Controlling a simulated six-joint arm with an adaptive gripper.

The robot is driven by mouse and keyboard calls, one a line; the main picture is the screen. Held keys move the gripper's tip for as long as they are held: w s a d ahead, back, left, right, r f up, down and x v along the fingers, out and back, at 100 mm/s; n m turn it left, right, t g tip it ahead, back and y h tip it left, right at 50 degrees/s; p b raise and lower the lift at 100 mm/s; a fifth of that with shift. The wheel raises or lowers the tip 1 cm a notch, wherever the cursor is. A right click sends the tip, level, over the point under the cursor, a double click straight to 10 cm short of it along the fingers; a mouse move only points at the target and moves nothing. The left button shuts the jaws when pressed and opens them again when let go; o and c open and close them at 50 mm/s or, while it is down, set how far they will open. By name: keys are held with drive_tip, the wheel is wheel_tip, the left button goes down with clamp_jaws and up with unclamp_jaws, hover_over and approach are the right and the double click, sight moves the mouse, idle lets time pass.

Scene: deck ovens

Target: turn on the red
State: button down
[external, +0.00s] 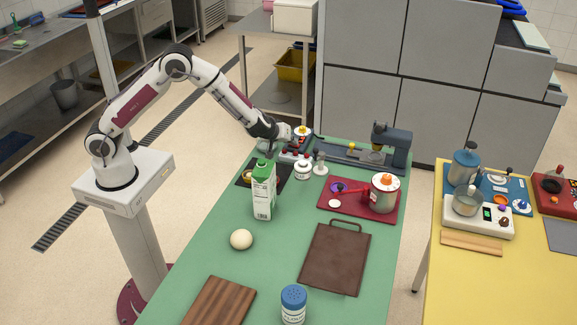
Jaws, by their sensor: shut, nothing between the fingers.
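My gripper (286,138) is shut and empty at the far end of the green table (205,242). It is low, just above or beside a small pale device with red knobs (292,156); I cannot tell whether it touches it. A small pot-like item with an orange top (302,131) stands just behind my gripper. A red board (345,210) lies right of the table's middle. On it are a steel pot with an orange lid knob (384,192) and a purple-and-red item (338,187). A red appliance (553,190) stands on the yellow table. Which one is the task's red is unclear.
A green-and-white carton (263,190) stands left, near my arm. A white jar (303,168), a dark machine (392,142), a white ball (241,239), a brown board (335,260), a wooden board (218,302) and a blue-capped shaker (293,303) share the table.

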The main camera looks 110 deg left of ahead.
drive_tip(key=shift+s, duration=0.6)
drive_tip(key=shift+r, duration=0.15)
drive_tip(key=shift+s+r, duration=0.35)
drive_tip(key=shift+r, duration=0.45)
drive_tip(key=shift+s+r, duration=0.3)
drive_tip(key=shift+r, duration=0.55)
drive_tip(key=v, duration=1)
